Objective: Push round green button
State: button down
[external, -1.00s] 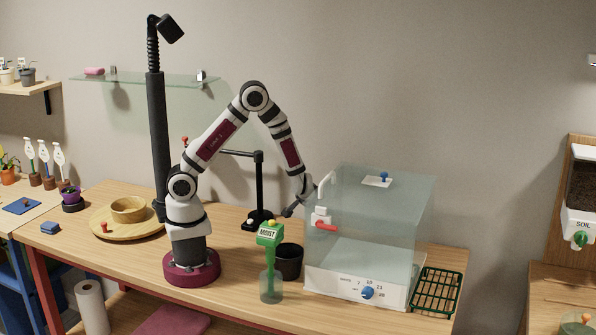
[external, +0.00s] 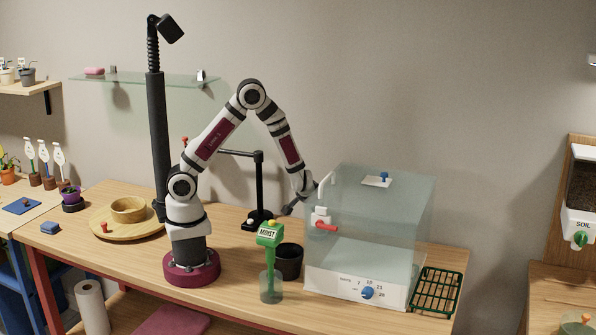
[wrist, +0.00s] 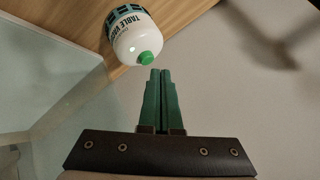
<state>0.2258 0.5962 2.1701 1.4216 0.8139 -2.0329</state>
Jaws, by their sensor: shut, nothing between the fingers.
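The round green button (wrist: 146,58) sits on the end of a white, rounded device lettered "TABLE VAC" (wrist: 132,38), at the top of the wrist view. My gripper (wrist: 160,71) has its green fingers together and empty. In the wrist view its tips are just below and right of the button, with a thin gap in the picture; I cannot tell the true distance. In the external view my gripper (external: 289,210) is low, beside the left wall of the clear box. I cannot make out the button or its device in that view.
A black pot (external: 289,262), a green "MOIST" meter (external: 270,240) in a glass and a black stand (external: 259,190) are near. A wall is behind the table.

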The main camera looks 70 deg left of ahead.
notch_tip(320, 180, up, 6)
dwell(0.5)
dwell(1.1)
